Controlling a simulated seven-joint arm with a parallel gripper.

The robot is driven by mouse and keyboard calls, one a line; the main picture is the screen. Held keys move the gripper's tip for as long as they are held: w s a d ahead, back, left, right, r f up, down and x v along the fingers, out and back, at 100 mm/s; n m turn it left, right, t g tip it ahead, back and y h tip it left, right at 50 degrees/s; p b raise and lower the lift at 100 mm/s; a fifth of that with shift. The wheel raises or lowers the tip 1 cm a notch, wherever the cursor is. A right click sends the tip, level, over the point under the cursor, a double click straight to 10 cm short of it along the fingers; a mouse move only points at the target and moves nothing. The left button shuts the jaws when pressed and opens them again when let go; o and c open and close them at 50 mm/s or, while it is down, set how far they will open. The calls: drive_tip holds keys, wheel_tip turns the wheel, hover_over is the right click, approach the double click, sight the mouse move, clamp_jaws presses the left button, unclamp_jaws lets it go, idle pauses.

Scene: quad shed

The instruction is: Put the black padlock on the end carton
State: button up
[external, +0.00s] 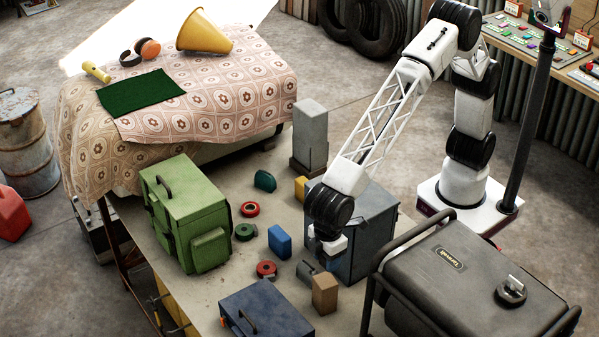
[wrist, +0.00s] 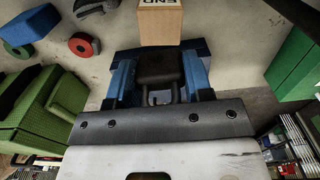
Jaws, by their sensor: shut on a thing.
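The black padlock (wrist: 160,68) is between the blue fingers of my gripper (wrist: 160,80) in the wrist view, with its shackle toward the palm. The fingers are shut on it. The end carton (wrist: 160,24), a small tan box marked END, stands just beyond the padlock in the wrist view. In the external view the carton (external: 325,294) stands upright near the front of the table, and my gripper (external: 327,258) is just behind it. I cannot make out the padlock there. I cannot tell how high the padlock is relative to the carton's top.
A grey curved object (external: 307,269) and a red tape roll (external: 267,269) lie left of the carton. A navy toolbox (external: 266,312) is at front left, and a blue block (external: 279,241) farther back. A grey-blue box (external: 362,232) stands behind my gripper. A black generator (external: 470,280) is at right.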

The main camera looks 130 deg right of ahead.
sight(326, 280)
drive_tip(key=shift+f, duration=0.1)
drive_tip(key=shift+f, duration=2.4)
drive_tip(key=shift+f, duration=0.2)
drive_tip(key=o, duration=1)
drive_tip(key=shift+r, duration=0.2)
wheel_tip(326, 280, up, 12)
drive_tip(key=shift+f, duration=0.15)
